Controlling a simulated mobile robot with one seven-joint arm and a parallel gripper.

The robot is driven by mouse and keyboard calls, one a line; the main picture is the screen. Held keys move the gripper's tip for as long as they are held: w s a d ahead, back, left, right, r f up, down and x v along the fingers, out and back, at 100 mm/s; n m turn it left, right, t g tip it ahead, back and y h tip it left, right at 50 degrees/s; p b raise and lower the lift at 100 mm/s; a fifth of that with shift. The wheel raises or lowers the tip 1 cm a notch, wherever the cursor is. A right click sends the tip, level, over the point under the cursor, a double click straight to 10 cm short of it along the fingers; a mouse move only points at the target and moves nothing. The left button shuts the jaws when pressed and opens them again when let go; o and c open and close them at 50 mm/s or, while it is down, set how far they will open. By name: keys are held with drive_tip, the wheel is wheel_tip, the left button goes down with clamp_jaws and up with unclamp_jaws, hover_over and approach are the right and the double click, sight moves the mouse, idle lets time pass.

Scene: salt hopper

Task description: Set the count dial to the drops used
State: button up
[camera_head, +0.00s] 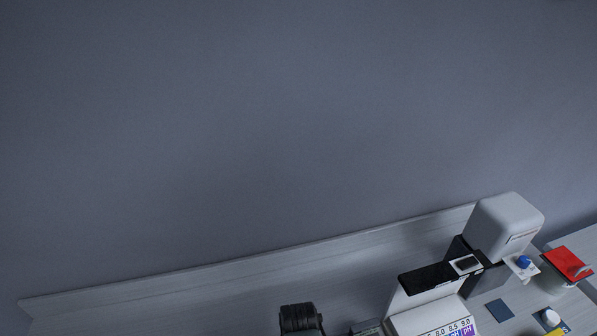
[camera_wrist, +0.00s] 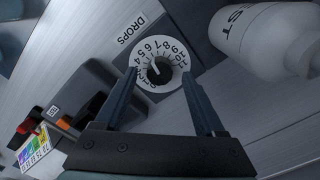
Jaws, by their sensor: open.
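The count dial (camera_wrist: 178,57) shows in the wrist view as a white numbered disc with a dark central knob (camera_wrist: 158,71). My gripper (camera_wrist: 157,84) is open, with one finger on each side of the dial's lower part. The fingers look empty, and I cannot tell whether they touch the disc. The knob's exact pointed number is too small to read surely. In the head view the dial cannot be made out.
A white bottle (camera_wrist: 265,38) with partly visible lettering lies close right of the dial. A colour chart (camera_wrist: 35,148) and dark device (camera_wrist: 82,92) are at left. The head view shows a white-topped machine (camera_head: 506,226), an open test case (camera_head: 428,312) and a red item (camera_head: 568,263).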

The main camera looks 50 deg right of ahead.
wheel_tip(320, 180, up, 12)
drive_tip(key=b, duration=0.1)
drive_tip(key=shift+r, duration=0.15)
idle(0.5)
drive_tip(key=w+a+r+n+t+h+b, duration=0.2)
drive_tip(key=w+a+r+n+t, duration=0.3)
drive_tip(key=w+r, duration=0.65)
drive_tip(key=w+a+r+n+t+h+b, duration=0.1)
drive_tip(key=w+r+n+t+h+b, duration=0.15)
drive_tip(key=w+r+t, duration=0.9)
drive_tip(key=s+a+r+n+b, duration=0.1)
drive_tip(key=s+a+r, duration=0.15)
drive_tip(key=r, duration=0.45)
drive_tip(key=s+a+r+n, duration=0.1)
drive_tip(key=a+r, duration=0.2)
drive_tip(key=r, duration=0.4)
drive_tip(key=s+a+r+n+t+y+b, duration=0.1)
drive_tip(key=s+a+r+t, duration=0.4)
drive_tip(key=r, duration=0.5)
drive_tip(key=s+a+r+n+t+y+b, duration=0.1)
drive_tip(key=s+a+r+n+t+y, duration=0.2)
drive_tip(key=s+a+r+t, duration=0.3)
drive_tip(key=s+a+r+n, duration=0.1)
drive_tip(key=s+r, duration=0.2)
drive_tip(key=shift+s+a+r+n, duration=0.15)
drive_tip(key=shift+s+r+n, duration=0.05)
drive_tip(key=shift+r+n, duration=0.15)
